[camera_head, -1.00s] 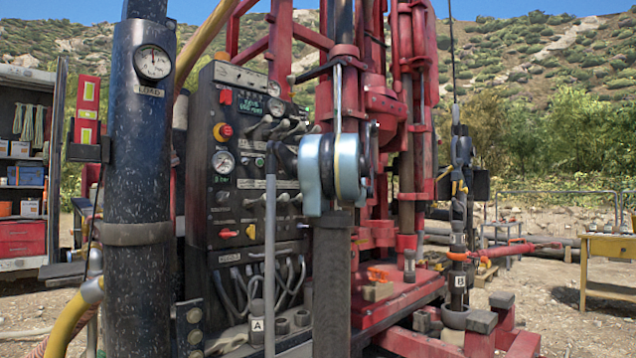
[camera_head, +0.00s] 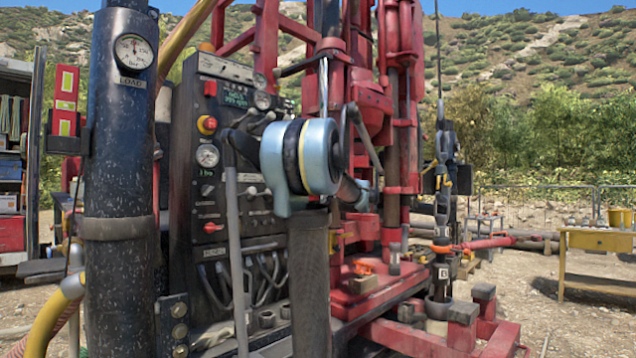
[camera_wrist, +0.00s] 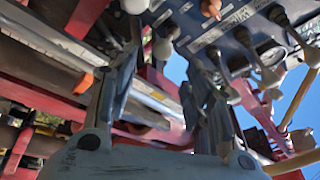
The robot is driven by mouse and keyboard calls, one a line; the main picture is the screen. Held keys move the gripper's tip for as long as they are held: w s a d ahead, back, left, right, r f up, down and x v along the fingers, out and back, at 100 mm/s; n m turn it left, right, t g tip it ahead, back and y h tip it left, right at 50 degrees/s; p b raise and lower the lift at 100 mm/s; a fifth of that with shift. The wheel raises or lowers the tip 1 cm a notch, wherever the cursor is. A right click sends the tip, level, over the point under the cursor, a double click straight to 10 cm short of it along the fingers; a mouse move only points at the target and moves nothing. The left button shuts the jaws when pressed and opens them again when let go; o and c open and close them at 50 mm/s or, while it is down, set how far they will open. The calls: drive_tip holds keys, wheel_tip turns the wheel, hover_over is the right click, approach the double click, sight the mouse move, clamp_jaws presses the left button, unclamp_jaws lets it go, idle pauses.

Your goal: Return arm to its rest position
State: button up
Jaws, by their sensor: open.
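My arm shows in the middle of the head view, with a pale blue joint (camera_head: 318,157) above a dark link, in front of the drilling rig. My gripper shows in the wrist view (camera_wrist: 165,75), with its two dark fingers spread apart and nothing seen between them. Behind the fingers are red beams and a control panel (camera_wrist: 225,25) with several levers and knobs. I cannot tell how far the fingers are from these parts. In the head view my gripper cannot be made out.
The rig's control panel (camera_head: 215,150) stands left of my arm, beside a dark column with a load gauge (camera_head: 133,52). Red rig machinery (camera_head: 362,100) rises behind. A yellow table (camera_head: 597,240) stands at the right. Open gravel lies between the rig and the table.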

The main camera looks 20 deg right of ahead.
drive_tip(key=s+a+f+n+g+y, duration=0.1)
drive_tip(key=s+a+f+n+g, duration=0.1)
drive_tip(key=s+a+f+g, duration=0.5)
drive_tip(key=s+a+f+n+g+y, duration=0.1)
drive_tip(key=s+a+f+n, duration=0.3)
drive_tip(key=a+f, duration=0.65)
drive_tip(key=s+a+f+n+g+y, duration=0.1)
drive_tip(key=s+a+f+g, duration=0.2)
drive_tip(key=s+a+f, duration=0.55)
drive_tip(key=s+a+f+n+g+h, duration=0.1)
drive_tip(key=s+a+f+g+h, duration=0.1)
drive_tip(key=s+f, duration=0.5)
drive_tip(key=s+a+f+g+h, duration=0.1)
drive_tip(key=s+a+f+g, duration=0.15)
drive_tip(key=s+f, duration=0.45)
drive_tip(key=s+d+f+g+h, duration=0.1)
drive_tip(key=s+d+f+h, duration=0.1)
drive_tip(key=s+d+f, duration=0.2)
drive_tip(key=s+d+f+g+h, duration=0.1)
drive_tip(key=s+d+f+h, duration=0.2)
drive_tip(key=s+f, duration=0.3)
wheel_tip(320, 180, down, 4)
drive_tip(key=shift+s+d+r+n, duration=0.25)
drive_tip(key=shift+s+d+n, duration=0.05)
drive_tip(key=shift+d+n, duration=0.1)
drive_tip(key=shift+g, duration=0.25)
